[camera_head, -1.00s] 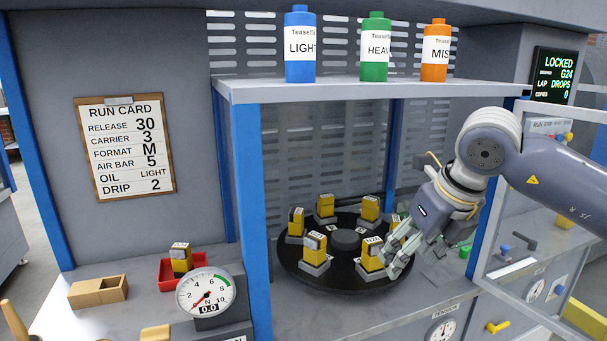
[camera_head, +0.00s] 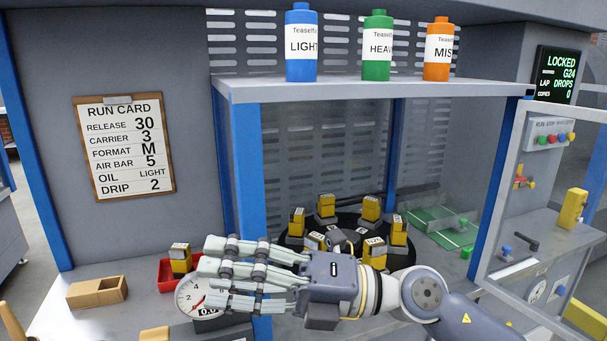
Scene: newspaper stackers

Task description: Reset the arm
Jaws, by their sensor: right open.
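My right arm comes in from the lower right, and its grey gripper (camera_head: 212,272) lies level across the lower middle of the view with its fingers pointing left. The fingers are extended, and I see nothing held. The gripper is in front of the round dial gauge (camera_head: 187,297) and hides much of it. The hand and forearm also cover the front of the black turntable (camera_head: 290,242), which carries several yellow blocks (camera_head: 371,208). My left gripper is not in view.
A blue post (camera_head: 247,165) and a shelf (camera_head: 370,88) with three bottles frame the turntable bay. A red tray (camera_head: 166,274) holding a yellow block and a tan box (camera_head: 98,292) are at the left. A clear-panelled door (camera_head: 497,225) stands at the right.

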